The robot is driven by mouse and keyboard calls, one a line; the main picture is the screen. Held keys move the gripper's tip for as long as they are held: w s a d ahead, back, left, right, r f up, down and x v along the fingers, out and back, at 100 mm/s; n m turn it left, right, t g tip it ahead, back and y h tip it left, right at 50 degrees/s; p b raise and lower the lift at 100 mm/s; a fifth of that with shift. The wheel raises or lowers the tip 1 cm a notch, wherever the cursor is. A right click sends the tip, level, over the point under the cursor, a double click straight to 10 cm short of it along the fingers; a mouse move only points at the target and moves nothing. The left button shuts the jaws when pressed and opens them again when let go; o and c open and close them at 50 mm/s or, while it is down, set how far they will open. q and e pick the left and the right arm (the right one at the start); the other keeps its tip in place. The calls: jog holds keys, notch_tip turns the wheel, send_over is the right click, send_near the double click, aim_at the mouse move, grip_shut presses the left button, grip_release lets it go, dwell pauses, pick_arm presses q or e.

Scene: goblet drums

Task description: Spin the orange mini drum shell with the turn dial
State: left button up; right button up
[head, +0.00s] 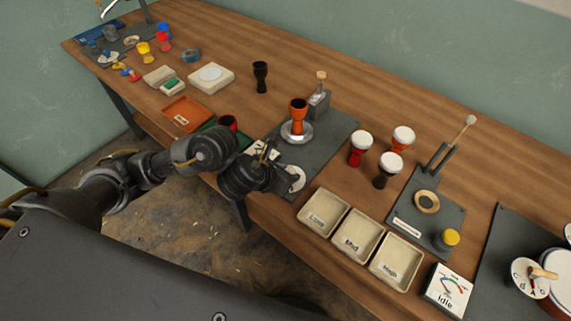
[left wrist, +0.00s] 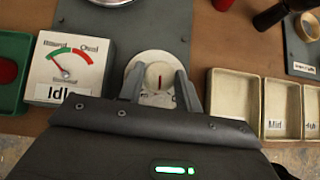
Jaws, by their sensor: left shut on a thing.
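The orange mini drum shell (head: 298,112) stands upright on a round silver turntable (head: 290,137) on a dark grey mat. The turn dial (head: 298,183) is a white disc at the mat's front edge. In the left wrist view the dial (left wrist: 148,60) shows a knob with a red mark between my fingers. My left gripper (head: 286,180) is shut on this knob, and it also shows in the left wrist view (left wrist: 158,88). The turntable's edge (left wrist: 112,2) shows at the top there. My right gripper is not in view.
A gauge box (left wrist: 68,62) labelled "Idle" stands left of the dial. Three cream trays (head: 325,212) lie to its right. White-topped drums (head: 360,147) stand right of the mat. A wooden-handled tool (head: 320,82) stands in a grey holder behind the shell.

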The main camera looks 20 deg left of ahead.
pick_arm(q)
jog(key=n+y+p, duration=0.2)
jog(key=n+p, duration=0.1)
jog(key=n+y+p, duration=0.2)
jog(key=shift+d+r+t, duration=0.2)
jog(key=shift+d+t, duration=0.15)
jog(key=shift+t, duration=0.05)
jog(key=shift+d+f+n+g+y+p, duration=0.15)
jog(key=shift+n+g+y+p, duration=0.15)
jog(key=shift+n+y+p, duration=1.6)
jog(key=shift+n+b, duration=0.3)
jog(key=shift+n, duration=0.1)
jog(key=o, duration=1)
jog(key=shift+f, duration=0.1)
